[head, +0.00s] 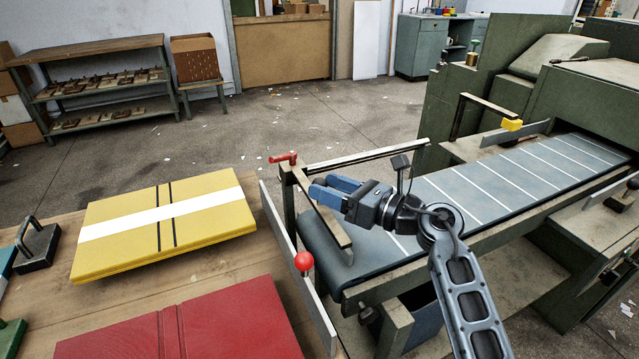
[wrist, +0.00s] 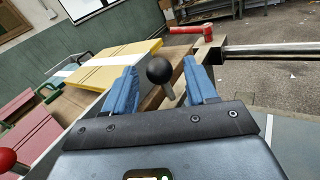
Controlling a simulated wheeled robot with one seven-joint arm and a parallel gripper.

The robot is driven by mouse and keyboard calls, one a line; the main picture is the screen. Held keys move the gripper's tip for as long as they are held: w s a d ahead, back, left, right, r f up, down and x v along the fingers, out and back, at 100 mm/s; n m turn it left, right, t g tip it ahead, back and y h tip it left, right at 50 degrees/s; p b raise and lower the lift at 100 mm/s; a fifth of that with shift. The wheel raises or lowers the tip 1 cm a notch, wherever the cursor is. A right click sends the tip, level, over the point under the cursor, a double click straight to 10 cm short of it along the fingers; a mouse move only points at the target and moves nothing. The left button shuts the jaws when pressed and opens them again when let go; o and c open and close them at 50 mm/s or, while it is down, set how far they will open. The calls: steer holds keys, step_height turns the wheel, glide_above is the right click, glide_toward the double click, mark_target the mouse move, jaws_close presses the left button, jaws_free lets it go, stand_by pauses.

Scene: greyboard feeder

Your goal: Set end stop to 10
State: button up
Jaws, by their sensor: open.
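My gripper (head: 334,189) is open, its two blue fingers over the near end of the belt. In the wrist view, a black ball knob (wrist: 159,70) on a short pale stem stands between the open fingers, with gaps on both sides. In the head view I cannot make this knob out. A pale bar (head: 332,226) slants over the belt end just below the fingers. A long rail (head: 365,158) with a red clamp handle (head: 283,158) lies behind my gripper; the handle also shows in the wrist view (wrist: 192,29). No number or scale is readable, and which part is the end stop is unclear.
The grey belt (head: 470,195) with white lines runs right into a green machine (head: 580,85). A red ball knob (head: 304,261) sits by a metal fence (head: 285,250). Yellow boards (head: 160,250) and red boards (head: 190,325) lie on the wooden table at left.

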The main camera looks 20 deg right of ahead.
steer(key=shift+x, duration=1.35)
steer(key=shift+c, duration=0.4)
jaws_close()
